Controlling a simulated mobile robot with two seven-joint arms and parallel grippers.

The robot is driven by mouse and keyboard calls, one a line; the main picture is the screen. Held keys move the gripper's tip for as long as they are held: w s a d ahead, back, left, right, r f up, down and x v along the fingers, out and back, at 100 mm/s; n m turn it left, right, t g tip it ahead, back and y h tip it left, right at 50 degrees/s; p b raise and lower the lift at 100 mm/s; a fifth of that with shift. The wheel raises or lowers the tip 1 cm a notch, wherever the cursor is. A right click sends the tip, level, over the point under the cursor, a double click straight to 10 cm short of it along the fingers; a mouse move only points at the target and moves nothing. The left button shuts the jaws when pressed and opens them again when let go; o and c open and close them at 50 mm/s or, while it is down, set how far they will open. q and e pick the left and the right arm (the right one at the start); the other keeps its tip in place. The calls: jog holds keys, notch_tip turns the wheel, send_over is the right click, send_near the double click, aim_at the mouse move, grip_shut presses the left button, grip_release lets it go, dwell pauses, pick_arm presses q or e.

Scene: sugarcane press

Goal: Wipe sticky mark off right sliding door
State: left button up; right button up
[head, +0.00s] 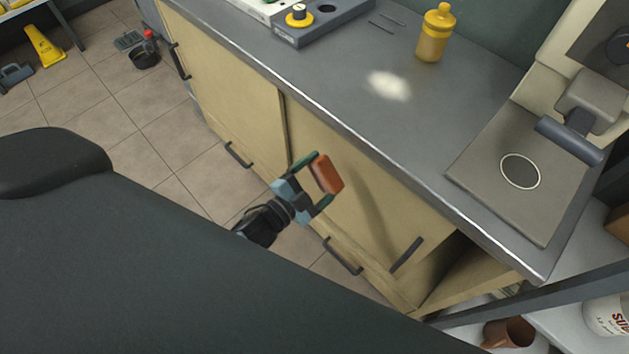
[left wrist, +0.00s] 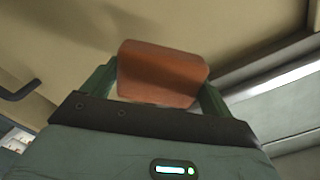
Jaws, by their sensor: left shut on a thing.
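My left gripper (head: 324,178) is shut on an orange-brown sponge-like block (head: 329,173), which also shows between the green fingers in the left wrist view (left wrist: 162,74). It holds the block in front of the tan right sliding door (head: 345,165). I cannot tell whether the block touches the door. A dark vertical streak (head: 373,212) shows on this door, right of the gripper; I cannot tell whether it is shadow or a mark. No clear sticky mark shows, and the block and gripper cover part of the door. My right gripper is not in view.
The grey countertop (head: 330,95) above the doors carries a yellow bottle (head: 434,35), a pale patch (head: 388,86) and a machine with a flat plate (head: 520,170). A dark handle (head: 406,254) sticks out at the door's right. An open cabinet space lies right of it.

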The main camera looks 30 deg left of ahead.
aim_at(342, 179)
pick_arm(q)
jog(key=shift+b+x, duration=0.45)
jog(key=shift+x, duration=1.45)
jog(key=shift+b+x, duration=0.3)
jog(key=shift+x, duration=0.75)
jog(key=shift+d, duration=0.1)
jog(key=d, duration=0.1)
jog(key=s+d, duration=0.1)
jog(key=d, duration=0.1)
jog(key=shift+s+d, duration=0.25)
jog(key=shift+w, duration=0.1)
